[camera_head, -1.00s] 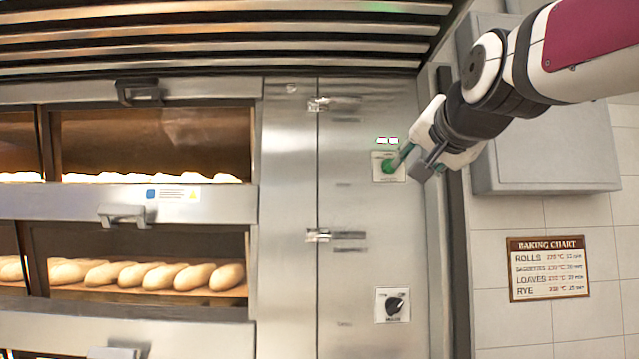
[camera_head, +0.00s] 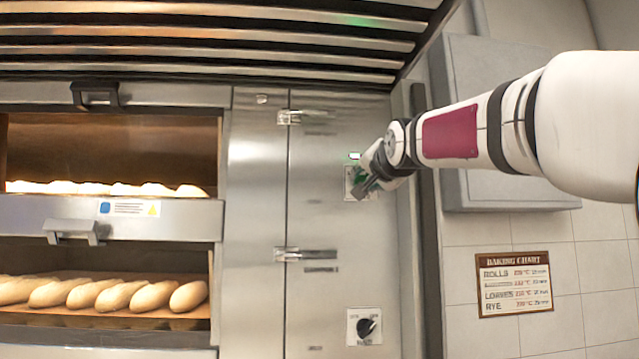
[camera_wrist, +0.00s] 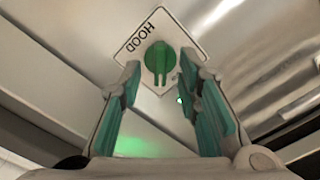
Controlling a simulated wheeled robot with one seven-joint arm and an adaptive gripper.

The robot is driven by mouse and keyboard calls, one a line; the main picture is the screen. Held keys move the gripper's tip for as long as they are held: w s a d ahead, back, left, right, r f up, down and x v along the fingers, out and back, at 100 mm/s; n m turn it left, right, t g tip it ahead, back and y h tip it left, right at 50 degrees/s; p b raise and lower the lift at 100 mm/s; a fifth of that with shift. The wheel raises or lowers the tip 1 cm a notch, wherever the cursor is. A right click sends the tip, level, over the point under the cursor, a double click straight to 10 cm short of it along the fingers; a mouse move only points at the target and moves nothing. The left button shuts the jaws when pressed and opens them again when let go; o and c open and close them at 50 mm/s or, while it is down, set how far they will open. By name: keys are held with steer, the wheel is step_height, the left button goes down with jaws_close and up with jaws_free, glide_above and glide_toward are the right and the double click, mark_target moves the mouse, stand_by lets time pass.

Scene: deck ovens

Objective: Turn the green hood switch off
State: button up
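The green hood switch (camera_wrist: 158,62) is a round knob with a raised bar on a white plate marked HOOD (camera_wrist: 138,36). In the head view its plate (camera_head: 348,190) is mostly hidden behind my gripper (camera_head: 362,184). In the wrist view my gripper (camera_wrist: 160,78) is open, with one green-padded finger on each side of the knob's lower part. Gaps show between the fingers and the knob, and nothing is held.
A black knob on a white plate (camera_head: 365,327) is lower on the same steel panel (camera_head: 330,230). Ovens with bread are at the left. A grey wall box (camera_head: 500,110) is behind my arm, above a baking chart (camera_head: 514,284).

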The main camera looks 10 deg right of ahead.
steer(key=shift+w, duration=0.85)
jaws_close()
